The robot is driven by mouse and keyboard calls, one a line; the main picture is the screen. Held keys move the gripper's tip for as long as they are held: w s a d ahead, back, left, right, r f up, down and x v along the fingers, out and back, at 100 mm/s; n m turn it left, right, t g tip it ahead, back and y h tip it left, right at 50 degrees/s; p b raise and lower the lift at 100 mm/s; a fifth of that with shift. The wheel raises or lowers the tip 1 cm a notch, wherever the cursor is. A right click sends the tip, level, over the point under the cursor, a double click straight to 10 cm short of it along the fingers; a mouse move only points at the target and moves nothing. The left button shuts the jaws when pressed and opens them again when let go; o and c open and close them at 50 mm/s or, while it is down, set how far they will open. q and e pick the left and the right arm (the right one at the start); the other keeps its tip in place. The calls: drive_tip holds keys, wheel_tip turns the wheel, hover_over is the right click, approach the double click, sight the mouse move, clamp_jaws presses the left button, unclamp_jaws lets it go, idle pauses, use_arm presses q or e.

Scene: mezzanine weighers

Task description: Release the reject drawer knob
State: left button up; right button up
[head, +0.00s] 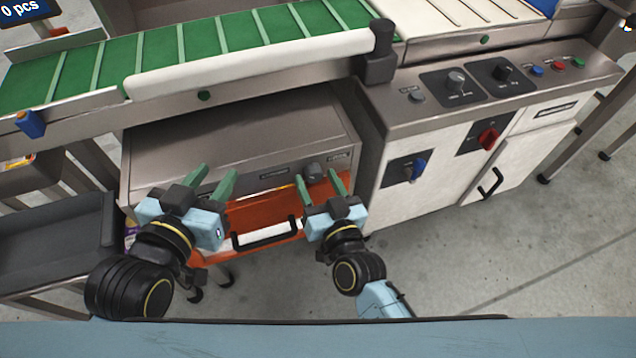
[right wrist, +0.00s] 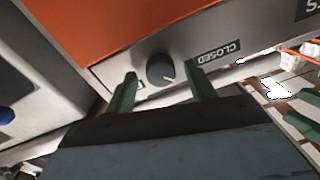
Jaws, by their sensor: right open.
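The dark round knob (head: 314,172) sits on the steel front of the reject unit, above the orange reject drawer (head: 268,207). In the right wrist view the knob (right wrist: 160,69) has a short white pointer mark, and a "CLOSED" label (right wrist: 219,53) is beside it. My right gripper (head: 321,182) is open; its green fingertips lie either side of the knob with visible gaps, apart from it. I cannot tell how deep they reach around it. My left gripper (head: 212,176) is open and empty in front of the unit's left part.
A black handle (head: 264,234) is on the drawer front, between my grippers. A control cabinet (head: 440,180) with several switches stands to the right. The green conveyor (head: 200,50) runs above. A grey bin (head: 60,240) is at the left; open floor lies at lower right.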

drive_tip(key=shift+w, duration=0.15)
drive_tip(key=c, duration=1)
